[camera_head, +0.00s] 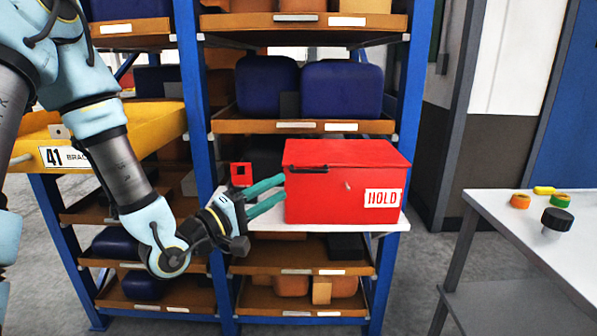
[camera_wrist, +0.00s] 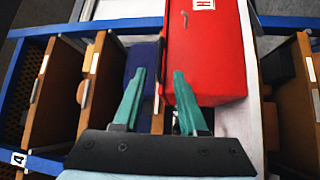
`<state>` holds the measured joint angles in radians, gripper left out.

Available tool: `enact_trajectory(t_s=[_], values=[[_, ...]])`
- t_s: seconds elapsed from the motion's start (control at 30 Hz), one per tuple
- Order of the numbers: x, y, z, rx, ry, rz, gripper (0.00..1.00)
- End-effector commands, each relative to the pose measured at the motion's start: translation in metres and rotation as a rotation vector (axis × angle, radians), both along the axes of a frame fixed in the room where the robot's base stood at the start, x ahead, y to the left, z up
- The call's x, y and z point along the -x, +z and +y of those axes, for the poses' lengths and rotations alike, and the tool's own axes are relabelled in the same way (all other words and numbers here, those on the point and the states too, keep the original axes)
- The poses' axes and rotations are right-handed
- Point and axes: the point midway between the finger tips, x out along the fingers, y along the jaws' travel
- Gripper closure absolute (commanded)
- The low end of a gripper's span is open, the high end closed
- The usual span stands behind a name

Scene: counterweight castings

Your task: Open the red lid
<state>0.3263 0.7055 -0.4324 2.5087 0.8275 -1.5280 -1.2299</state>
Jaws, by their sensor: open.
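The red box (camera_head: 330,205) stands on a white shelf board and has a white HOLD label on its front. Its red lid (camera_head: 350,152) lies flat and looks closed. A dark handle or latch (camera_head: 309,169) sits at the lid's front left edge. My gripper (camera_head: 282,188) is at the box's left side, with its two teal fingers apart and pointing at the box's left front corner. In the wrist view my gripper (camera_wrist: 159,72) is open and empty. One finger overlaps the red box (camera_wrist: 208,60) there; whether it touches cannot be told.
A blue-framed rack (camera_head: 193,90) with brown shelves surrounds the box. Dark blue castings (camera_head: 342,88) sit on the shelf above. A yellow bin (camera_head: 150,118) is at left, near my arm. A white table (camera_head: 500,215) at right holds small coloured rings and a black knob.

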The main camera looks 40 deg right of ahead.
Motion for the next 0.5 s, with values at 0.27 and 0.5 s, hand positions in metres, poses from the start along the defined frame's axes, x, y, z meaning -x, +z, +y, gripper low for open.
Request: enact_trajectory(t_s=[0.27,0.5], values=[[-0.004,0.009,-0.046,0.0,0.001,-0.004,0.58],[-0.008,0.014,-0.084,-0.003,0.002,-0.004,0.58]])
